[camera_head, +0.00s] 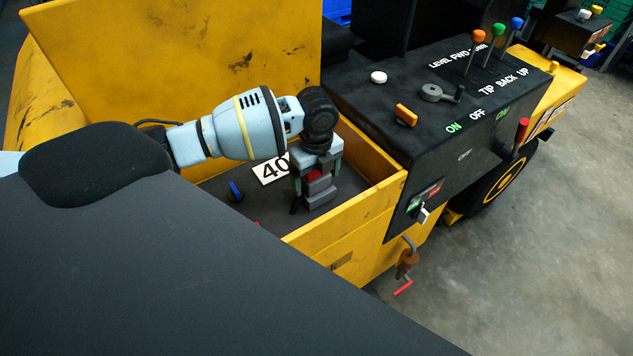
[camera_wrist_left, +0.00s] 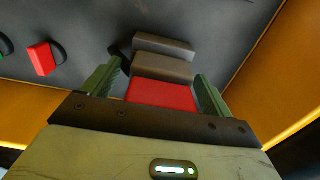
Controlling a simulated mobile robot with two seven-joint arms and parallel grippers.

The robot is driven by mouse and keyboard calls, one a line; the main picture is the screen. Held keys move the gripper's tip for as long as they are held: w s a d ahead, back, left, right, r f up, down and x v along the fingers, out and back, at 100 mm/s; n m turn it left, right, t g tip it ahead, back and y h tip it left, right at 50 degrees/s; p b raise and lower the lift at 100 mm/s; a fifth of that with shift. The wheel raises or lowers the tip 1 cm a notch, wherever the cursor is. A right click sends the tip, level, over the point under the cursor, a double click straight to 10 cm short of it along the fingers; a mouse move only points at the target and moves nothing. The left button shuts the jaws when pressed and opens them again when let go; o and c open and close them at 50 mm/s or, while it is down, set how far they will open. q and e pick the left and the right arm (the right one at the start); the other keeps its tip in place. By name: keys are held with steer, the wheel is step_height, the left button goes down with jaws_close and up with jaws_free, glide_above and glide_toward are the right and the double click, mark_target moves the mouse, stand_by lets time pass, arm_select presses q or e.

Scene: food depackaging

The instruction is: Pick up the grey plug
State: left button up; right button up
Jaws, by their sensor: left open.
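The grey plug (camera_head: 320,196) stands in the yellow-sided bin, a stepped block of grey pieces with a red part beside them. In the left wrist view the plug's grey blocks (camera_wrist_left: 163,68) and the red face show between the fingers. My left gripper (camera_head: 317,176) points down into the bin over the plug, with its green fingers on either side of it. In the left wrist view the left gripper (camera_wrist_left: 158,88) is open, and gaps show between the fingers and the plug. My right gripper is not in view.
The bin's yellow front wall (camera_head: 350,240) is close to the gripper. A white label with "40" (camera_head: 270,171) and a blue knob (camera_head: 236,190) are on the bin floor. A red piece (camera_wrist_left: 42,58) lies to the left. A black control panel (camera_head: 450,110) with levers stands right.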

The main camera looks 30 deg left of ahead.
arm_select(q)
steer(key=shift+c, duration=0.3)
steer(key=c, duration=1.4)
steer(key=shift+r, duration=0.1)
step_height(320, 180, up, 10)
steer(key=shift+f, duration=0.1)
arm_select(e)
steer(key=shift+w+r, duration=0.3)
arm_select(q)
steer(key=shift+p, duration=0.3)
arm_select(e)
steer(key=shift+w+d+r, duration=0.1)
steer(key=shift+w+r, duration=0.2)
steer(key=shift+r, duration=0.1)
